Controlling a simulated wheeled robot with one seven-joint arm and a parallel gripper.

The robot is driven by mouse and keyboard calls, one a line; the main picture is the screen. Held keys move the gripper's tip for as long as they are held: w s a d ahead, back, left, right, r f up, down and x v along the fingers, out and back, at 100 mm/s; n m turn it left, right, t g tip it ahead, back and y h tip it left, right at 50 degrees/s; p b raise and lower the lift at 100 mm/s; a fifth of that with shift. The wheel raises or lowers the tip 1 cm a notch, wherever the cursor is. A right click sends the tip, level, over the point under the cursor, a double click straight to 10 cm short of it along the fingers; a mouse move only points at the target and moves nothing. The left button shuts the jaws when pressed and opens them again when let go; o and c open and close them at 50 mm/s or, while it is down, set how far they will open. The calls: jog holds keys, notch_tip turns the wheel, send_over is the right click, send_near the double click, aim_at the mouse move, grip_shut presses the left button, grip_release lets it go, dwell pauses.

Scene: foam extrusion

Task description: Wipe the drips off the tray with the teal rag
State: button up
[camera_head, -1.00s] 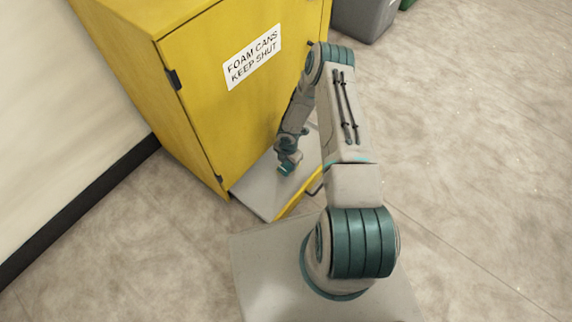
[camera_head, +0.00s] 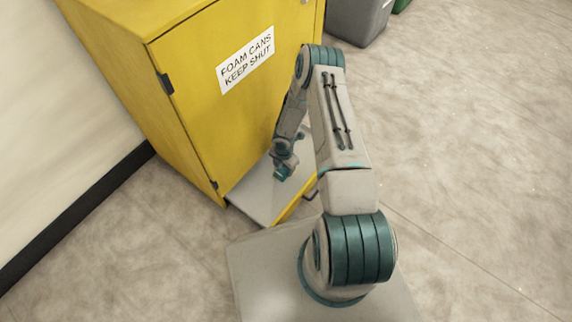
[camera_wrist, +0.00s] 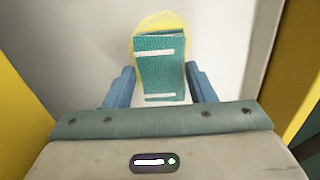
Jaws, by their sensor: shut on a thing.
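My gripper (camera_head: 283,172) is low over the grey tray (camera_head: 252,200), which sticks out at the foot of the yellow cabinet. In the wrist view its two blue fingers (camera_wrist: 162,86) are shut on the teal rag (camera_wrist: 160,62), a folded pad with two white stripes. The rag is down at the pale tray surface (camera_wrist: 98,45); I cannot tell how firmly it touches. A pale yellow drip patch (camera_wrist: 160,19) shows around the rag's far end and sides. The part under the rag is hidden. In the head view the drips are too small to make out.
The yellow cabinet (camera_head: 190,110) bears a white sign reading "FOAM CANS KEEP SHUT" and stands right behind the tray. The tray has a yellow front edge with a dark handle. A grey bin (camera_head: 358,20) stands at the back. The floor (camera_head: 470,150) at right is clear.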

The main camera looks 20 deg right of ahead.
jog(key=shift+s+a, duration=0.55)
jog(key=shift+a, duration=0.3)
jog(key=shift+w, duration=0.15)
jog(key=shift+w+d+f+b, duration=0.1)
jog(key=shift+w+d+b, duration=0.25)
jog(key=shift+w+d, duration=0.4)
jog(key=shift+w+d+b, duration=0.35)
jog(key=shift+w+d, duration=0.1)
jog(key=shift+d, duration=0.45)
jog(key=shift+s+a, duration=0.6)
jog(key=shift+a, duration=0.25)
jog(key=shift+s+a, duration=0.6)
jog(key=shift+a, duration=0.25)
jog(key=shift+r, duration=0.2)
jog(key=shift+r+p, duration=2.4)
jog(key=shift+r, duration=1.05)
jog(key=shift+w, duration=0.1)
